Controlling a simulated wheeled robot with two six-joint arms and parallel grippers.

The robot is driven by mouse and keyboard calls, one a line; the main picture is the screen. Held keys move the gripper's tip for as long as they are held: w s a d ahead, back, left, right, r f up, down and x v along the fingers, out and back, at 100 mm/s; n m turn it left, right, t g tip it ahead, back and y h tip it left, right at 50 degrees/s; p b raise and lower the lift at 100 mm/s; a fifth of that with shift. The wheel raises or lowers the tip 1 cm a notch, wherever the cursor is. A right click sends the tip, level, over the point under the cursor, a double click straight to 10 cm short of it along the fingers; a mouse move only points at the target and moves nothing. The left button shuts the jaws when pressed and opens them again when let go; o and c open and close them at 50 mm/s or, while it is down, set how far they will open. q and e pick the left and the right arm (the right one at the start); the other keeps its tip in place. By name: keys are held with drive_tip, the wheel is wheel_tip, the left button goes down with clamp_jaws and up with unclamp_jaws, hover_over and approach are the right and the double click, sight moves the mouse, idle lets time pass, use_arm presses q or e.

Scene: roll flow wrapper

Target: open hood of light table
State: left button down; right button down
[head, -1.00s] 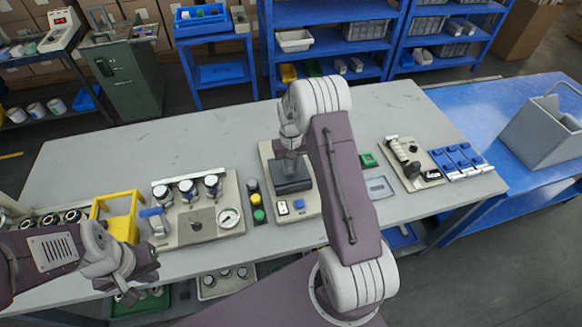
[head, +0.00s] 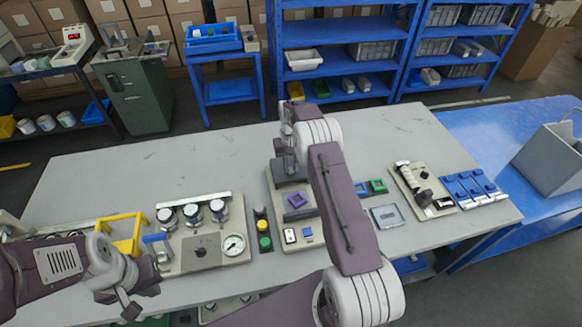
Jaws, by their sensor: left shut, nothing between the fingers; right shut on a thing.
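The light table (head: 276,206) is a beige box at the middle of the bench. Its top shows uncovered, with a purple square frame (head: 297,200) and a dark bar at the front. My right gripper (head: 284,172) is at the back of the light table and shut on the hood's edge. The raised hood is mostly hidden by my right gripper and arm. My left gripper (head: 130,311) is shut and empty, low at the front left edge of the bench, away from the light table.
Left of the light table are a button box (head: 264,243), a panel with a gauge (head: 203,252) and a yellow stand (head: 121,232). To its right lie a green frame (head: 378,186), a grey tray (head: 385,216) and a lever box (head: 424,192). The bench's back (head: 200,160) is clear.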

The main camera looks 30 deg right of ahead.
drive_tip(key=c, duration=1.2)
unclamp_jaws()
drive_tip(key=shift+r, duration=0.1)
wheel_tip(320, 180, up, 9)
drive_tip(key=b, duration=0.1)
